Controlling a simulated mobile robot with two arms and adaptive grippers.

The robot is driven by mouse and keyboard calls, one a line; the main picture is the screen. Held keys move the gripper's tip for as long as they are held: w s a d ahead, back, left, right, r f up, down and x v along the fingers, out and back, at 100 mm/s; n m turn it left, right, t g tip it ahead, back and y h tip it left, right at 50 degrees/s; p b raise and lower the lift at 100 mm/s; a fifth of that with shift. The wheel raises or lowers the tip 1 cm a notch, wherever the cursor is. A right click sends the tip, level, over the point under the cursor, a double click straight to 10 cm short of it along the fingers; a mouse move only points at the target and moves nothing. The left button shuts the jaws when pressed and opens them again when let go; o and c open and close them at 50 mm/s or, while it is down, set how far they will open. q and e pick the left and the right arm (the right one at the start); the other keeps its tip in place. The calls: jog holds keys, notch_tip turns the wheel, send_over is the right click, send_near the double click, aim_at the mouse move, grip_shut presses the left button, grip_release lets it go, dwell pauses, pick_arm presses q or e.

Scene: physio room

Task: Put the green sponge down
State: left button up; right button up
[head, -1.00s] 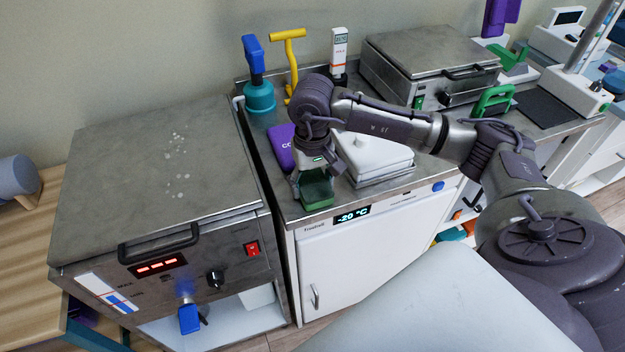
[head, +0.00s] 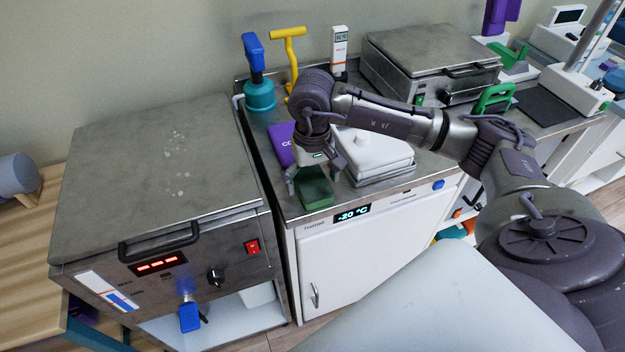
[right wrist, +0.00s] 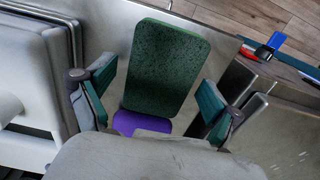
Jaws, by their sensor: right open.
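The green sponge (head: 316,188) lies on the steel counter top (head: 288,208) close to its front edge. In the right wrist view the sponge (right wrist: 166,68) shows as a speckled dark green block between the fingers. My right gripper (head: 312,186) is open around the sponge, with one finger on each side and a gap beside it in the right wrist view (right wrist: 155,105). My left gripper is not in view.
A purple pack (head: 281,143) lies behind the gripper, and a white stacked container (head: 374,154) stands close on its right. A large steel unit (head: 160,180) is on the left across a narrow gap. A blue-green pump bottle (head: 258,95) stands behind.

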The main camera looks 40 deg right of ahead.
aim_at(313, 182)
notch_tip(313, 182, up, 12)
jog(key=b, duration=0.1)
jog(key=shift+f, duration=0.25)
dwell(0.5)
